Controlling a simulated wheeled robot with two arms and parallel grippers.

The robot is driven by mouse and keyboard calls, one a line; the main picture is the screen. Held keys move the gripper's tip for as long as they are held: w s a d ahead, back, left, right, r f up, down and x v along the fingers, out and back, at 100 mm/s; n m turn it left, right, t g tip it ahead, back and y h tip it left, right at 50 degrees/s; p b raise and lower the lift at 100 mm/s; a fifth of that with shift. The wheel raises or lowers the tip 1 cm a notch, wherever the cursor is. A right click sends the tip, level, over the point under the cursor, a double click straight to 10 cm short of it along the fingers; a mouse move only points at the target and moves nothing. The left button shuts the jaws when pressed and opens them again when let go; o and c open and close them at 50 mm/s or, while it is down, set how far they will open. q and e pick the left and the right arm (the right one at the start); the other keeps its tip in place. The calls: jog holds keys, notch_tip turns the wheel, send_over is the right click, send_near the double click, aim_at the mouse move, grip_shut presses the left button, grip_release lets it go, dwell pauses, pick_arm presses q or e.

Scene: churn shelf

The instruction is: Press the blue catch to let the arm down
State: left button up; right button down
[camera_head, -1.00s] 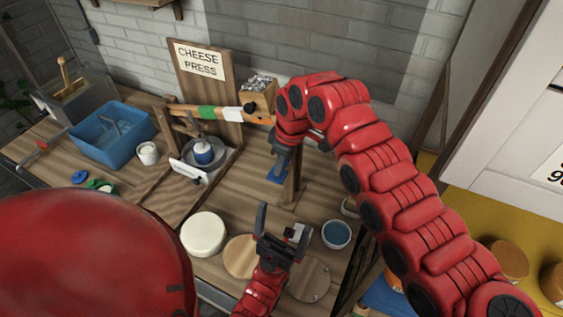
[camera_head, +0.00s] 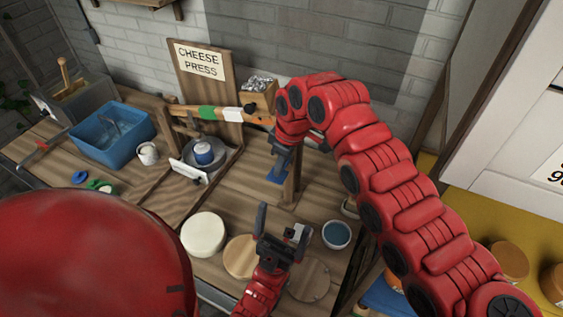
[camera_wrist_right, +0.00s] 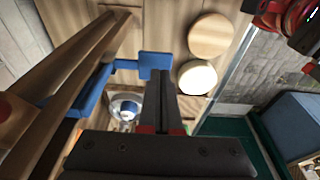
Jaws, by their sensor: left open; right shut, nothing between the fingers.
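The press arm (camera_head: 218,113), a wooden bar with green and white bands, spans the bench at a slight slope, its right end by a wooden post (camera_head: 292,182). The blue catch (camera_head: 278,175) shows low beside that post; in the right wrist view it is a blue paddle (camera_wrist_right: 155,60). My right gripper (camera_head: 279,158) is shut and empty just above the catch. Its fingertips (camera_wrist_right: 166,75) are right at the paddle's edge; I cannot tell whether they touch. My left gripper (camera_head: 280,228) is open and empty over the front of the bench.
A white cheese round (camera_head: 203,235), wooden discs (camera_head: 240,257) and a blue-filled bowl (camera_head: 337,234) surround my left gripper. A blue-and-white pot (camera_head: 203,153) stands under the press arm. A blue basin (camera_head: 112,137) is at the left. A box of grey lumps (camera_head: 258,92) stands behind the bar.

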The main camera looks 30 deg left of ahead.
aim_at(279, 178)
jog(key=shift+f, duration=0.15)
dwell(0.4)
jog(key=shift+s+d+f+b, duration=0.1)
jog(key=shift+f+b, duration=1)
jog(key=shift+f, duration=0.35)
jog(key=shift+r, duration=0.1)
notch_tip(279, 178, up, 7)
jog(key=s+d, duration=0.1)
jog(key=d, duration=0.1)
jog(key=shift+s, duration=0.35)
